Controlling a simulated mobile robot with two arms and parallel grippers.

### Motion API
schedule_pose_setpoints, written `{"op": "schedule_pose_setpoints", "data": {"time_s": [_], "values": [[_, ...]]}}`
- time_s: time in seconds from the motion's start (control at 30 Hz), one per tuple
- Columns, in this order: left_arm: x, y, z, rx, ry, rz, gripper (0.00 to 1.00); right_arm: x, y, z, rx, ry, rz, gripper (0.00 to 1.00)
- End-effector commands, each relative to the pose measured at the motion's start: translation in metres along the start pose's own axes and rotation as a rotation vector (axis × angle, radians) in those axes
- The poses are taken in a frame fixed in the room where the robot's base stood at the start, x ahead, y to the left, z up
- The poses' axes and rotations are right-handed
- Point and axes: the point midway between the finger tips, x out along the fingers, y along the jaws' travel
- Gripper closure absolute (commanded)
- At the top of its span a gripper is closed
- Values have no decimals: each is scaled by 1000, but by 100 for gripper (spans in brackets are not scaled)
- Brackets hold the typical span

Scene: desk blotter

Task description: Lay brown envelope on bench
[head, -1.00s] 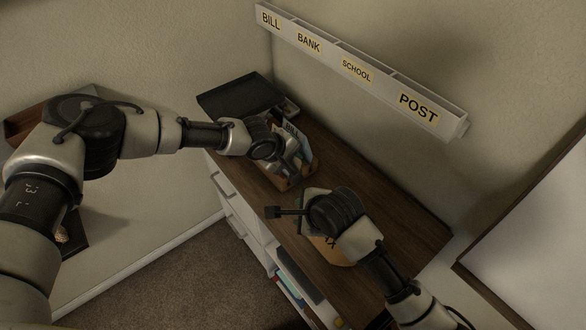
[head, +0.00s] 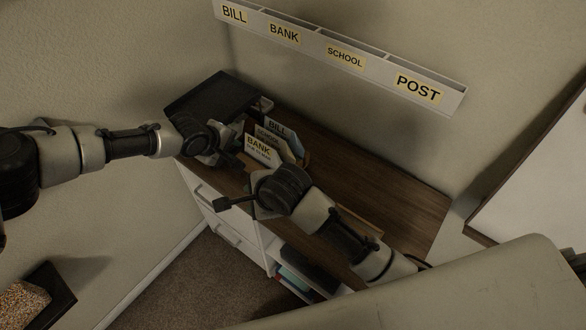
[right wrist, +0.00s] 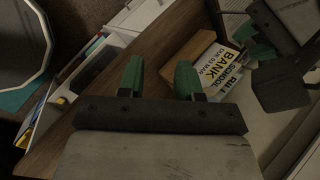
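A tan-brown edge (head: 362,218), perhaps the brown envelope, shows on the wooden top (head: 395,190) beside my right arm; most of it is hidden behind the arm. Cards labelled BILL, SCHOOL and BANK (head: 260,152) stand in a holder; they also show in the right wrist view (right wrist: 215,72). My right gripper (right wrist: 160,72) is open and empty, with its green fingers apart, near the cards. My left gripper (head: 226,142) is at the left side of the cards; its fingers are too hidden to tell open from shut.
A black tray (head: 212,98) lies at the far left of the wooden top. A wall rack (head: 345,55) labelled BILL, BANK, SCHOOL and POST hangs above. Drawers (head: 225,215) and an open shelf are below the front edge. The right part of the top is clear.

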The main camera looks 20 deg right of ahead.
Motion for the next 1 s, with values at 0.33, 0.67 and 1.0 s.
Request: {"op": "schedule_pose_setpoints", "data": {"time_s": [0.33,0.67,1.0], "values": [[0,0,0,0,-1,0,72,-73,1,-3,1,-1,-4,65],[0,0,0,0,0,0,72,-112,3,-6,0,3,1,65],[0,0,0,0,-1,0,72,-113,3,-6,0,3,1,65]]}}
